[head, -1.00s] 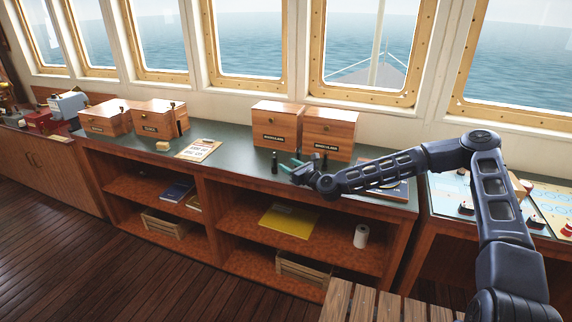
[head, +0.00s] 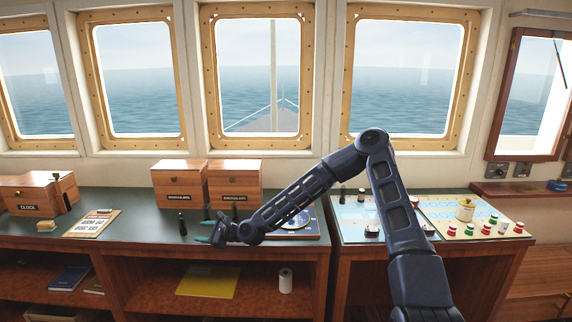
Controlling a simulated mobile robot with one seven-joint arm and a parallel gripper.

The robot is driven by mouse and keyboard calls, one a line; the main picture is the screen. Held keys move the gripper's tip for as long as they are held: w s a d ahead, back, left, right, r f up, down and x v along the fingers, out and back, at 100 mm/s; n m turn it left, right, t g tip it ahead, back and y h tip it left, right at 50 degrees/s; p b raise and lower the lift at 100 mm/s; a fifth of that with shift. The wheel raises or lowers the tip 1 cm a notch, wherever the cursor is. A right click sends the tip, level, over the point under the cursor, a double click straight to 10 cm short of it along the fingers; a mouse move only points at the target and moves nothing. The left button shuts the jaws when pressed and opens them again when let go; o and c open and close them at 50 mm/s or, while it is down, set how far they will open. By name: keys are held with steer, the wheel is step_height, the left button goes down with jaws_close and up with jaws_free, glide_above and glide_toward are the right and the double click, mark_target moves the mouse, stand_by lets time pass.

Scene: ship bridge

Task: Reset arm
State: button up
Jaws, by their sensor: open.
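My gripper (head: 205,228) is at the end of my dark blue arm in the head view. Its teal fingers are apart and point left over the front part of the green counter (head: 135,226). I see nothing between the fingers. My arm is bent at a raised elbow and reaches left across the counter. A small dark upright object (head: 182,224) stands just left of the fingertips, apart from them as far as I can tell. My forearm partly hides a dark-framed panel with a round dial (head: 297,220).
Two wooden binocular boxes (head: 179,184) stand behind my gripper. A clock box (head: 38,194), a yellowish block (head: 47,225) and a clipboard (head: 93,223) are on the left. A console with chart panels and colored knobs (head: 478,226) stands right. Shelves below hold a yellow folder (head: 207,282) and white roll (head: 285,280).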

steer(key=d+n+h, duration=0.2)
steer(key=d+n, duration=0.1)
steer(key=d, duration=0.2)
steer(key=w+d+n+h, duration=0.1)
steer(key=d+n+h, duration=0.1)
steer(key=d, duration=0.4)
steer(key=d+n+h, duration=0.2)
steer(key=d+n, duration=0.2)
steer(key=d, duration=0.2)
steer(key=shift+w+r+n+g+h, duration=0.3)
steer(key=shift+w+r+g+h, duration=0.05)
steer(key=shift+g+h, duration=0.05)
steer(key=s+d+r+n+h, duration=0.1)
steer(key=s+d+r+h, duration=0.1)
steer(key=d+r, duration=0.5)
steer(key=s+d+r+n+t+h, duration=0.1)
steer(key=d+r+n+h, duration=0.15)
steer(key=d, duration=0.85)
steer(key=s+d+r+n+h, duration=0.1)
steer(key=s+d+r+h, duration=0.1)
steer(key=d+r, duration=0.55)
steer(key=s+d+r+n, duration=0.1)
steer(key=s+d+r, duration=0.3)
steer(key=s+d, duration=0.4)
steer(key=s+d+r+n+h, duration=0.1)
steer(key=s+d+r, duration=0.3)
steer(key=s+d, duration=0.5)
steer(key=s, duration=0.4)
steer(key=shift+g, duration=0.3)
